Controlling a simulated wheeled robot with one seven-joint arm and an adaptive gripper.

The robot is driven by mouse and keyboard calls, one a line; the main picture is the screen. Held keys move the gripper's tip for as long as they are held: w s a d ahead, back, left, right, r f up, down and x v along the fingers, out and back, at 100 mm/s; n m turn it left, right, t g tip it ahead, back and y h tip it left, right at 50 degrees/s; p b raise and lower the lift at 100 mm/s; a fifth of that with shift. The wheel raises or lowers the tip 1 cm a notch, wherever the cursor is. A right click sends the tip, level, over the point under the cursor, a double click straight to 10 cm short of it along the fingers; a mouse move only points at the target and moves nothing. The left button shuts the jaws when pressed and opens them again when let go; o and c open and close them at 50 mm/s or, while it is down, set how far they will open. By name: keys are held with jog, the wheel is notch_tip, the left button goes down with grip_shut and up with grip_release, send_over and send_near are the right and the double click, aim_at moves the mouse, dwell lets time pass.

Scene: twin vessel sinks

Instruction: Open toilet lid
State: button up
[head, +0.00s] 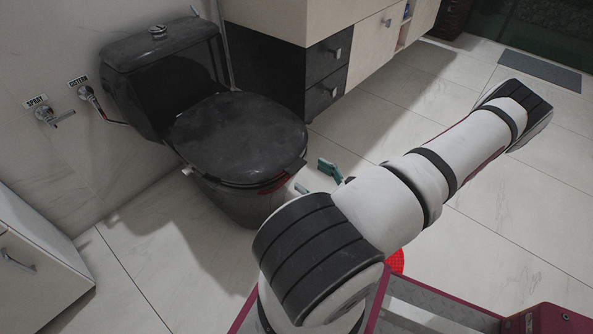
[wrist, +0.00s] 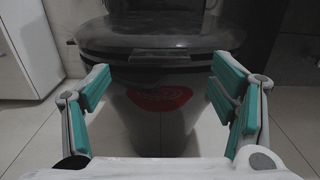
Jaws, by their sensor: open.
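The toilet is black, with its black lid (head: 240,135) lying down flat over the bowl in the head view. In the wrist view the front edge of the lid (wrist: 155,47) is straight ahead, above and between my fingers. A small tab (head: 297,166) sticks out at the lid's front edge. My gripper (wrist: 160,88) is open and empty, its two teal-padded fingers spread wide in front of the bowl. In the head view a teal fingertip (head: 329,171) shows just right of the lid's front; most of the gripper is hidden behind my arm.
A cabinet with black drawers (head: 328,72) stands right behind the toilet. A white cabinet (head: 35,262) is at the lower left. Wall valves (head: 50,115) are left of the tank (head: 165,75). Tiled floor (head: 480,190) is open to the right. A red patch (wrist: 160,97) is below the lid.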

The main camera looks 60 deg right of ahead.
aim_at(300, 168)
jog(key=b+x, duration=0.1)
jog(key=x, duration=0.5)
jog(key=shift+b, duration=0.3)
jog(key=c, duration=1.7)
jog(key=shift+r, duration=0.15)
